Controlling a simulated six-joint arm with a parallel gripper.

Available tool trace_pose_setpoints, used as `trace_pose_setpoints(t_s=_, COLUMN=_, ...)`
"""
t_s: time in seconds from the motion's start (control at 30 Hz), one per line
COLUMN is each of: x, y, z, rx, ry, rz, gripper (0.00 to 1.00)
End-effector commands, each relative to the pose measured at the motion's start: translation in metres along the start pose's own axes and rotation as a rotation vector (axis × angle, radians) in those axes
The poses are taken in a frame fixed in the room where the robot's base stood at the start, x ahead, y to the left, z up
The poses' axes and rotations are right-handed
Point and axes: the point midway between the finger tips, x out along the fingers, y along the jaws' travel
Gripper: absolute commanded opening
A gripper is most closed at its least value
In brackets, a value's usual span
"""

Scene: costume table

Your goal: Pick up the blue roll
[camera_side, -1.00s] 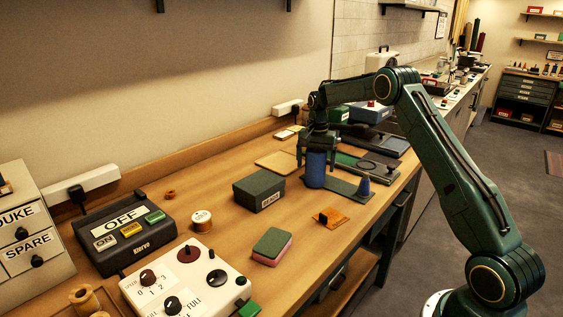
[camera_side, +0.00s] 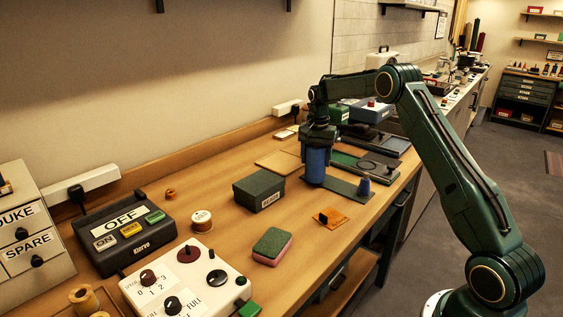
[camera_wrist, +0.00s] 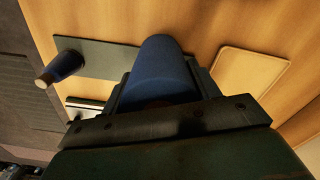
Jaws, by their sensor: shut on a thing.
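The blue roll (camera_side: 316,166) stands upright on the dark flat plate (camera_side: 347,187) on the wooden bench in the side view. My gripper (camera_side: 317,148) is above it with its jaws shut around the roll's upper part. In the wrist view the blue roll (camera_wrist: 160,75) lies between the two jaws of my gripper (camera_wrist: 165,92). The roll's top is hidden by the gripper. I cannot tell any gap between the roll's base and the plate.
A small blue cone (camera_side: 364,187) stands on the plate's right end. A dark grey box (camera_side: 259,190) is to the left, and an orange piece (camera_side: 331,217) lies in front. A tan board (camera_side: 277,163) lies behind. Bare bench lies between these things.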

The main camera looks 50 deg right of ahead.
Motion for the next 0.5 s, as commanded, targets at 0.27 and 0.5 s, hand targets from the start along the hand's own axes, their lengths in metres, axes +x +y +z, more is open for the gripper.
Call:
trace_pose_setpoints(t_s=0.27, x=-0.047, y=-0.001, z=-0.001, rx=0.0, ry=0.004, rz=-0.004, gripper=0.36)
trace_pose_setpoints(t_s=0.5, x=-0.104, y=-0.001, z=-0.001, rx=0.0, ry=0.005, rz=-0.004, gripper=0.36)
